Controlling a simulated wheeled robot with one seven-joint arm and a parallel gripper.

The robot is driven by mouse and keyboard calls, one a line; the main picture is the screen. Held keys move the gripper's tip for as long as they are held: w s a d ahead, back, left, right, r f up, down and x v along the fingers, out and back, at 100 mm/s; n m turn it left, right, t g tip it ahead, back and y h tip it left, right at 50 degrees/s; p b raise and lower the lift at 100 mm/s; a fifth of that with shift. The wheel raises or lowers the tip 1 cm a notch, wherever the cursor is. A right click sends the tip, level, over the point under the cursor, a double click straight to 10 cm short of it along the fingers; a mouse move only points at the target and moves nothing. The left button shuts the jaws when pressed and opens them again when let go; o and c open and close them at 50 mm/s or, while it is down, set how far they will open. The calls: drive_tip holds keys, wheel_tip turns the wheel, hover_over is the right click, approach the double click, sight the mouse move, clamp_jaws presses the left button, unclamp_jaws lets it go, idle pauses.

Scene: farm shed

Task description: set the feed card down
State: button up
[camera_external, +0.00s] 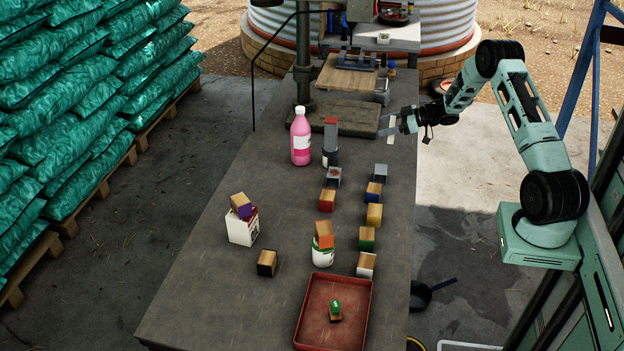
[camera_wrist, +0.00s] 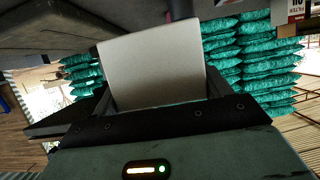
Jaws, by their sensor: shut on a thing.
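My gripper (camera_external: 393,126) is over the right edge of the long grey table (camera_external: 215,270), toward its far half. It is shut on a pale, flat card (camera_external: 391,123), which I take to be the feed card. In the wrist view the card (camera_wrist: 152,68) stands up from between the jaws (camera_wrist: 155,100) as a plain off-white sheet, with no print showing on this face. In the external view the card is small and partly hidden by the fingers. It seems to be held above the tabletop, but its exact height I cannot tell.
Several coloured blocks (camera_external: 375,214) line the right side. A red tray (camera_external: 300,325) is at the near end.

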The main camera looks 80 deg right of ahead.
wheel_tip(320, 180, down, 10)
drive_tip(key=shift+r, duration=0.1)
idle(0.4)
drive_tip(key=shift+f, duration=0.25)
drive_tip(key=o, duration=1)
drive_tip(key=shift+r, duration=0.1)
drive_tip(key=shift+r+p, duration=0.2)
drive_tip(key=shift+p, duration=0.1)
drive_tip(key=b+v, duration=0.1)
drive_tip(key=v, duration=1.1)
